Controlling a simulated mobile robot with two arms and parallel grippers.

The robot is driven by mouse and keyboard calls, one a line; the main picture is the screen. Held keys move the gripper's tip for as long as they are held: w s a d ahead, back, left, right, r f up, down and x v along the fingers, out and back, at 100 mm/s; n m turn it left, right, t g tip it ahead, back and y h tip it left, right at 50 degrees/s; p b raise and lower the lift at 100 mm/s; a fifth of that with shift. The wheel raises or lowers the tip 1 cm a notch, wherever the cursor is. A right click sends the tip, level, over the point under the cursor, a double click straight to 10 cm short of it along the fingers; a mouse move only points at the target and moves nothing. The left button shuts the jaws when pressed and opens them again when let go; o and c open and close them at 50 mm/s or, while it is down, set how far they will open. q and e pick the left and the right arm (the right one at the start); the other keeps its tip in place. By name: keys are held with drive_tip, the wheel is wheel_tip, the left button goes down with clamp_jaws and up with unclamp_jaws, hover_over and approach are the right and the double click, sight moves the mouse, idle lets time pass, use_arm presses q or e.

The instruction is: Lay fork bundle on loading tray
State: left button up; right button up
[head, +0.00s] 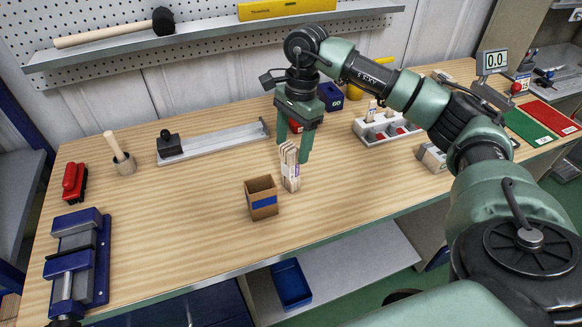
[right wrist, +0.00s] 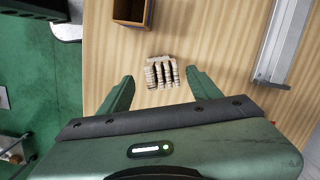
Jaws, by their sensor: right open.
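In the right wrist view the bundle (right wrist: 160,71) lies between and slightly beyond the fingertips. My right gripper (head: 292,150) is open and points down just above and behind the bundle, with a finger to either side; I see no contact. A long grey metal tray (head: 220,138) with a black block at its left end, likely the loading tray, lies empty farther back left. My left gripper is out of view.
An open brown box (head: 262,198) with a blue label stands close beside the bundle. A white compartment rack (head: 385,128) is to the right. The bench front middle is clear.

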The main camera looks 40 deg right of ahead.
drive_tip(key=f+p, duration=0.1)
drive_tip(key=f, duration=0.2)
drive_tip(key=f+p, duration=0.1)
drive_tip(key=f, duration=0.1)
drive_tip(key=shift+w+a+f+p, duration=0.1)
drive_tip(key=shift+a+f+p, duration=0.2)
drive_tip(key=shift+a, duration=0.05)
drive_tip(key=shift+w+a+f, duration=0.1)
drive_tip(key=shift+f, duration=0.35)
clamp_jaws()
drive_tip(key=shift+r, duration=0.1)
drive_tip(key=shift+r, duration=0.45)
wheel_tip(320, 180, up, 12)
drive_tip(key=b, duration=0.3)
wheel_tip(320, 180, up, 6)
hover_over(289, 160)
drive_tip(key=w+d, duration=0.1)
drive_tip(key=w, duration=0.1)
drive_tip(key=shift+d+r, duration=0.25)
drive_tip(key=shift+r, duration=0.3)
